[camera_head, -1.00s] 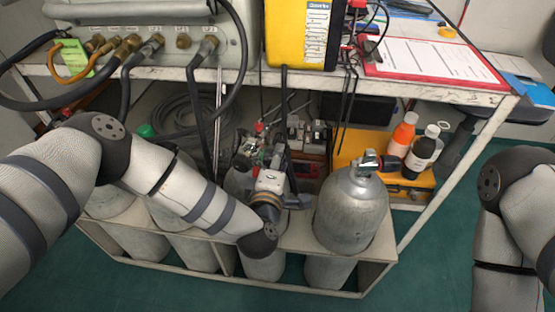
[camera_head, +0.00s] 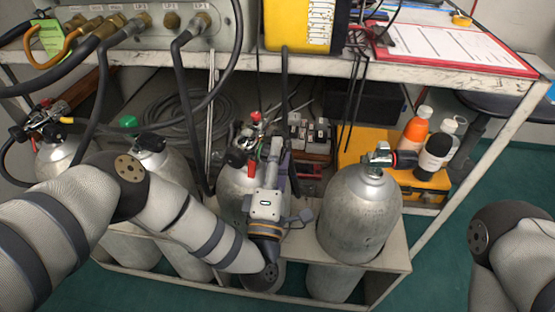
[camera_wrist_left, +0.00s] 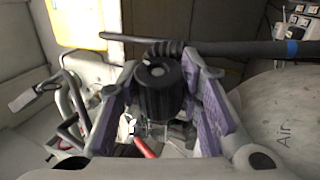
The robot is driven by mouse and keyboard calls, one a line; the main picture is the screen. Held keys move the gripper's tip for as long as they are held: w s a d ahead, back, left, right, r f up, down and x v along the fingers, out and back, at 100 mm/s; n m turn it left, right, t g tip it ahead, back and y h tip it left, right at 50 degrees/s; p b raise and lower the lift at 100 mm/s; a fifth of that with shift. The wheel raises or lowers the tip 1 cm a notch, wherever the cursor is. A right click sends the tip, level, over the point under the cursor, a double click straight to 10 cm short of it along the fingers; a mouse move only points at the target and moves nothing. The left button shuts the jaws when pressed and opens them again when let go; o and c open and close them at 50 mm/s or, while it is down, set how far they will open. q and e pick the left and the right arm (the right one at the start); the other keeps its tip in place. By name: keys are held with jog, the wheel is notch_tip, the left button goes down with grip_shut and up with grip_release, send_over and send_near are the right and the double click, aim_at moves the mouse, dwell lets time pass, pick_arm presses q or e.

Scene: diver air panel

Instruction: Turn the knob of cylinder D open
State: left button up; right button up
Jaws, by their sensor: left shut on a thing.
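My left gripper (camera_head: 272,152) is at the valve on top of a grey cylinder (camera_head: 234,186), the second from the right in the head view. In the left wrist view, its purple-padded fingers (camera_wrist_left: 160,100) are shut on a ribbed black knob (camera_wrist_left: 157,90), one pad on either side. A red part shows below the knob. In the head view the gripper body hides much of this valve. No letter D is readable on any cylinder. My right gripper is out of view; only part of my right arm shows.
Another grey cylinder (camera_head: 358,215) stands to the right, with its own valve. More cylinders stand at left, one by a green cap (camera_head: 128,121). Black hoses (camera_head: 185,95) hang from the panel (camera_head: 185,38). The shelf edge (camera_head: 430,72) runs above; bottles (camera_head: 415,130) stand at right.

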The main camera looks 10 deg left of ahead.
pick_arm(q)
jog(key=shift+t, duration=0.3)
jog(key=o, duration=0.9)
jog(key=shift+s, duration=0.1)
